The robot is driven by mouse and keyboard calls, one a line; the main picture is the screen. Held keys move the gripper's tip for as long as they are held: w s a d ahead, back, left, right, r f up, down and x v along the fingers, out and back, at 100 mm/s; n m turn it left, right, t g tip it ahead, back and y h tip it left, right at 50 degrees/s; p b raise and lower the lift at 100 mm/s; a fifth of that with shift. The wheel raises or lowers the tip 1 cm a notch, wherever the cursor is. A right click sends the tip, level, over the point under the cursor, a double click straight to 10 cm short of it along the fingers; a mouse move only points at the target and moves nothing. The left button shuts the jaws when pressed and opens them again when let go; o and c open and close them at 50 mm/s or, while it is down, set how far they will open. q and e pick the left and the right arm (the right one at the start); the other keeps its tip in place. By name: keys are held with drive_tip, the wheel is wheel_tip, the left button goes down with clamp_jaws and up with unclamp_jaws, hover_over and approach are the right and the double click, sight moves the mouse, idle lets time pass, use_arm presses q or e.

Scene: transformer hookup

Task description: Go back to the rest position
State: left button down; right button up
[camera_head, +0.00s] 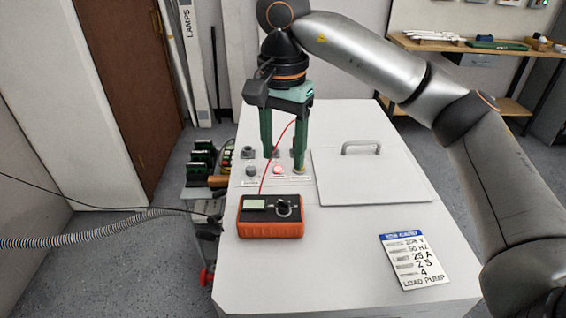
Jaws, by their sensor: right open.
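My right gripper (283,162) points down over the left part of the white cabinet top (340,250). Its two green fingers are apart, with nothing seen between them but the cabinet top and a thin red lead. My right arm reaches in from the right side. My left gripper is not in view.
An orange meter (270,216) sits in front of the gripper, with a red lead (269,168) rising from it. A handled lid plate (370,185) and a job card (416,262) lie to the right. A shelf (465,46) stands behind. A ribbed hose (90,238) enters from the left.

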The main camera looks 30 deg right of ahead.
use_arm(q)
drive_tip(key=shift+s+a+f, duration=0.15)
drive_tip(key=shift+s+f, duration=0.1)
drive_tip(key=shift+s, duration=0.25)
use_arm(e)
drive_tip(key=shift+r, duration=0.45)
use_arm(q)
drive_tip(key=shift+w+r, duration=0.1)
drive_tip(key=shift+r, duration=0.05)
